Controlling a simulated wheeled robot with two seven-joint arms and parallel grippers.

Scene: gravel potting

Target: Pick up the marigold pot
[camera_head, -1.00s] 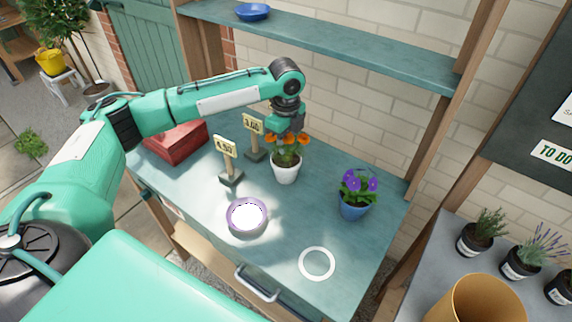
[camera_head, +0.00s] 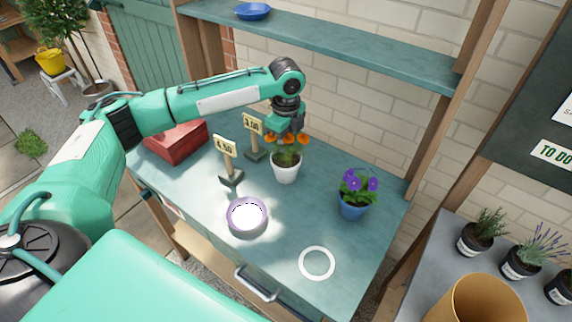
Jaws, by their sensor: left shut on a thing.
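The marigold pot (camera_head: 286,172) is a white pot with orange flowers, standing upright on the teal bench or very slightly above it; I cannot tell which. My left gripper (camera_head: 287,135) comes down over it from above and is shut on it, at the flowers and upper part of the plant. The fingertips are partly hidden among the blooms. My right gripper is not in view.
A blue pot with purple flowers (camera_head: 353,205) stands to the right. Two price signs (camera_head: 229,160) and a red box (camera_head: 177,141) are to the left. A purple-rimmed bowl (camera_head: 247,216) and a white ring (camera_head: 317,263) lie toward the front. A shelf (camera_head: 340,45) runs behind.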

